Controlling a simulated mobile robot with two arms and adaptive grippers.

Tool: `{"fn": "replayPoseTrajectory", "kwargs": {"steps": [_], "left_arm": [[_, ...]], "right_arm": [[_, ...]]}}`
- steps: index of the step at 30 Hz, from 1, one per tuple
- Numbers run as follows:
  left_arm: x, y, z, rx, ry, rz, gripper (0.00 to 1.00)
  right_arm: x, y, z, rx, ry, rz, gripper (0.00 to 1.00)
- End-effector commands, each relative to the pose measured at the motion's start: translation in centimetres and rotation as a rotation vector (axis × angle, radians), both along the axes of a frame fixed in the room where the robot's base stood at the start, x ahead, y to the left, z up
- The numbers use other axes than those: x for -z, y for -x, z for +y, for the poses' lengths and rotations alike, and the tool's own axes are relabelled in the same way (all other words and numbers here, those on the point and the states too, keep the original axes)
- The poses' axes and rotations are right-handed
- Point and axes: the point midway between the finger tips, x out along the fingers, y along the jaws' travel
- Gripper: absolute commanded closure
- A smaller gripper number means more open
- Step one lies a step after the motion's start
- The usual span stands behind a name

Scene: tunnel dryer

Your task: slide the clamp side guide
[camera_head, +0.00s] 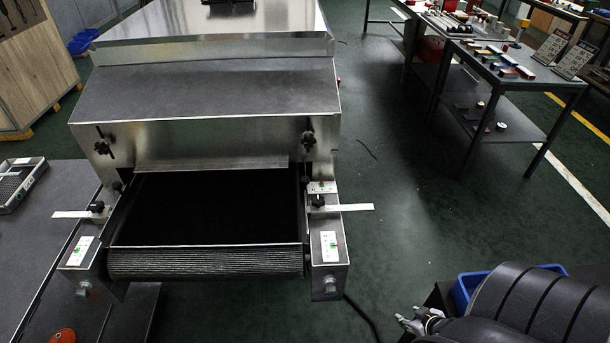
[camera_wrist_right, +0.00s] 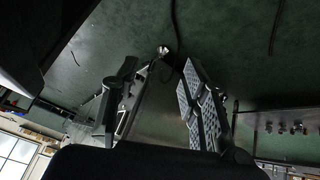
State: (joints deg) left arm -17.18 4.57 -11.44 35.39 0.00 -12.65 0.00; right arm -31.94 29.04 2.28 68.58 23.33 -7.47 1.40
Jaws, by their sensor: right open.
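The tunnel dryer (camera_head: 200,92) stands left of centre with its black belt (camera_head: 210,205) facing me. On each side of the belt mouth is a flat pale metal strip under a black knob, looking like a clamp side guide: the right guide (camera_head: 350,207) with its knob (camera_head: 318,200), and the left guide (camera_head: 70,214) with its knob (camera_head: 97,207). Both stick outward past the frame. My right gripper (camera_head: 412,322) is low at the right, well apart from the dryer. In the right wrist view its fingers (camera_wrist_right: 158,88) are spread and empty. My left gripper is out of view.
A blue bin (camera_head: 468,287) sits beside my right arm. Grey tables (camera_head: 500,75) with small items stand at the back right. A dark surface (camera_head: 35,235) with a metal tray (camera_head: 18,185) lies left of the dryer. Green floor (camera_head: 400,200) right of the dryer is mostly clear.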

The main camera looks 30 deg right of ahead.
Motion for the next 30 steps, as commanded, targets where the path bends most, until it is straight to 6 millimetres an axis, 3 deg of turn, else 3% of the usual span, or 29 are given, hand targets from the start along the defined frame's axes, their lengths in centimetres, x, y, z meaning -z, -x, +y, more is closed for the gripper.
{"fn": "replayPoseTrajectory", "kwargs": {"steps": [3, 8, 11, 15, 17, 18, 22, 25, 30], "left_arm": [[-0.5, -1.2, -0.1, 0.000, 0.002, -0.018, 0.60], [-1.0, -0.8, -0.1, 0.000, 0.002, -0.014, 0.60], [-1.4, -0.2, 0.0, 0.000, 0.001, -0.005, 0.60], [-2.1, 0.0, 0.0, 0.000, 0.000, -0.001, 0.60], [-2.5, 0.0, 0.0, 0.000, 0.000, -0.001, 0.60], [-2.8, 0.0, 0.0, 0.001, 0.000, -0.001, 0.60], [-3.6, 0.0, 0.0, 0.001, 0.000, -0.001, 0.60], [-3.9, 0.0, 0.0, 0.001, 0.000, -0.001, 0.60], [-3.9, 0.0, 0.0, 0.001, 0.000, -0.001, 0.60]], "right_arm": [[-2.7, -1.6, -1.5, -0.004, 0.009, -0.047, 0.60], [-7.6, -4.6, -3.5, -0.017, 0.016, -0.133, 0.60], [-11.8, -7.2, -4.4, -0.037, 0.015, -0.203, 0.60], [-19.5, -11.8, -4.3, -0.097, -0.003, -0.323, 0.60], [-23.5, -14.1, -3.5, -0.139, -0.020, -0.381, 0.60], [-26.5, -15.7, -2.4, -0.174, -0.040, -0.422, 0.60], [-34.8, -19.6, 2.7, -0.293, -0.125, -0.527, 0.60], [-38.3, -21.0, 6.1, -0.355, -0.183, -0.568, 0.60], [-40.3, -21.8, 8.3, -0.394, -0.221, -0.591, 0.60]]}}
